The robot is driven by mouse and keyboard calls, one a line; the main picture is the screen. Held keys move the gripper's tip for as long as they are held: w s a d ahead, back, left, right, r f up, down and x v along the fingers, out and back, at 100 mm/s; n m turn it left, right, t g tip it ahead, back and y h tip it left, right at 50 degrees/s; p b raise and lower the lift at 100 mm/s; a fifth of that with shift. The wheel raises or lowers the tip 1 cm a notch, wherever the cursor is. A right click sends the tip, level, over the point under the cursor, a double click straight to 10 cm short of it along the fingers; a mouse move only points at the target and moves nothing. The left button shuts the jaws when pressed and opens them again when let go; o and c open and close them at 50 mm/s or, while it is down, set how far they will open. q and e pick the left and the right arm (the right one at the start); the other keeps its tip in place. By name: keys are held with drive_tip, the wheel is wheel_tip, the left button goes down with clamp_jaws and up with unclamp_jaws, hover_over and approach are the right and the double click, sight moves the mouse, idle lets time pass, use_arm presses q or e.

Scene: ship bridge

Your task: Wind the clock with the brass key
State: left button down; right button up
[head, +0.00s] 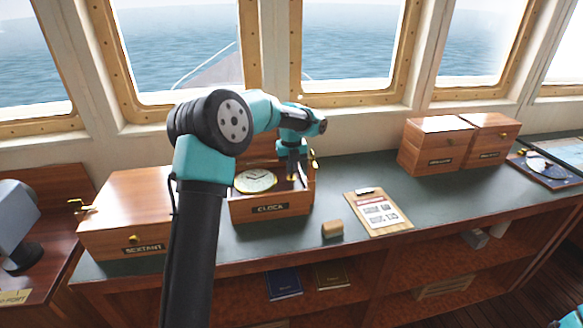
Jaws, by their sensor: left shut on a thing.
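The clock (255,180) has a pale round dial with a brass rim. It lies face up in an open wooden box (271,209) labelled CLOCK on the green counter. My left gripper (292,178) reaches down into the right part of this box, just right of the dial. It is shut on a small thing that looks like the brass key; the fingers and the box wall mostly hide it. The gripper looks apart from the dial's centre. My right gripper is not in view.
A closed SEXTANT box (130,210) stands left of the clock box. Two wooden boxes (436,146) (488,139) stand farther right. The green counter (350,170) has free room behind the clipboard.

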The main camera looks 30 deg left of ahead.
use_arm(q)
drive_tip(key=n, duration=0.4)
drive_tip(key=shift+n, duration=0.3)
drive_tip(key=n, duration=1.4)
drive_tip(key=shift+n, duration=0.3)
drive_tip(key=n, duration=1.3)
drive_tip(key=shift+n, duration=2.2)
